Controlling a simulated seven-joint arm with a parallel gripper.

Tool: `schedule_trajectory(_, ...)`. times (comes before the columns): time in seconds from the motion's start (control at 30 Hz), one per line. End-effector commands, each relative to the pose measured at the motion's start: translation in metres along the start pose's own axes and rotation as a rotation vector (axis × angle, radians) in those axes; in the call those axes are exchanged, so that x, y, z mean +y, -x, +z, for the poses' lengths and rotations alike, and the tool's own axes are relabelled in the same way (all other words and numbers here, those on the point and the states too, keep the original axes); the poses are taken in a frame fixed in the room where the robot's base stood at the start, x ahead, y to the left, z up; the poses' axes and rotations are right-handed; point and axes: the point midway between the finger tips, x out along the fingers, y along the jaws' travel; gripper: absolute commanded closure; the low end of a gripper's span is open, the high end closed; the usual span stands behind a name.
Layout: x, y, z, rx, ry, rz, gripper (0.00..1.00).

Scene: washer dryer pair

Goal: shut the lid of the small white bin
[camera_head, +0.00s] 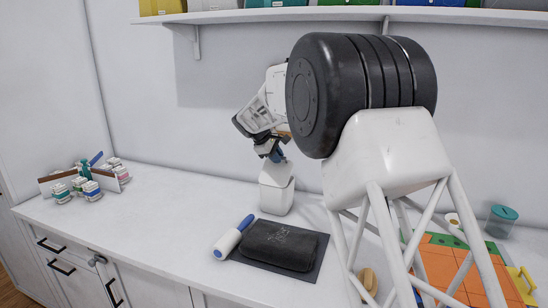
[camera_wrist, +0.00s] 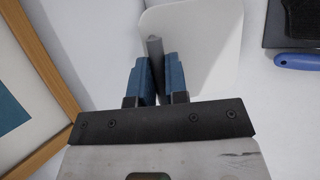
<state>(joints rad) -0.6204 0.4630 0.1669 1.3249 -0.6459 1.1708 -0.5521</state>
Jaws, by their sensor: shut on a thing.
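The small white bin (camera_head: 276,199) stands on the counter near the back wall. Its white lid (camera_head: 278,173) is raised, standing up from the bin's rim. My gripper (camera_head: 276,155) is above the bin with its fingers at the lid's upper edge. In the wrist view, the blue fingers of my gripper (camera_wrist: 160,78) are close together on a thin grey edge (camera_wrist: 154,48), which appears to be the lid's. A white rounded panel (camera_wrist: 205,35) shows just beyond; I cannot tell whether it is lid or bin.
A lint roller (camera_head: 233,238) and a black pouch (camera_head: 279,245) on a dark mat lie in front of the bin. A wooden frame (camera_wrist: 45,55) is close left in the wrist view. Small jars (camera_head: 91,189) stand far left. The counter between them and the bin is clear.

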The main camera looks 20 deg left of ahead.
Motion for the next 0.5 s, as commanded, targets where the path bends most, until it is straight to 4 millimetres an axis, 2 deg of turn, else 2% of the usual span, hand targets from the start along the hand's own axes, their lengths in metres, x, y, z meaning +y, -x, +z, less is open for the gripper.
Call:
schedule_trajectory(0.2, 0.011, -0.019, -0.007, -0.001, 0.069, -0.173, 1.00)
schedule_trajectory(0.5, 0.018, -0.043, -0.017, -0.002, 0.159, -0.391, 1.00)
